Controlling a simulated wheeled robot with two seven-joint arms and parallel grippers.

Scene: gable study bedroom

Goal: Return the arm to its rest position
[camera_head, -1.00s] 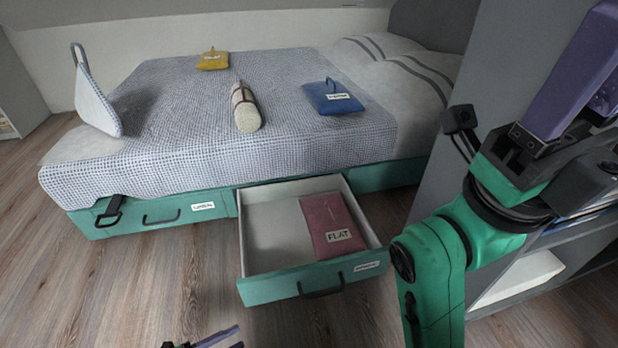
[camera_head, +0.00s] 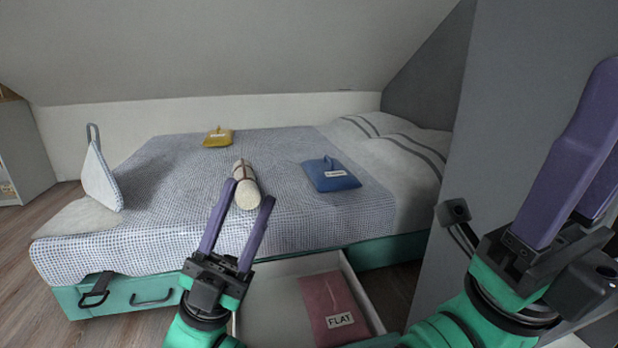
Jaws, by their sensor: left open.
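My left gripper (camera_head: 249,193) is open and empty at the lower middle, its two purple fingers pointing up and spread apart. It is in front of the bed, and its fingertips overlap the cream roll in the picture. My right gripper (camera_head: 601,105) is at the right edge, partly cut off, with purple fingers pointing up. I cannot tell whether its jaws are open. My green arm links run out of the bottom edge.
The open bed drawer (camera_head: 275,287) holds a dark pink FLAT pouch (camera_head: 327,300). On the bed (camera_head: 290,215) lie a cream roll (camera_head: 245,184), a blue pouch (camera_head: 329,175) and a yellow pouch (camera_head: 218,137). A looped wedge (camera_head: 99,180) stands at left. A grey panel (camera_head: 520,90) rises at right.

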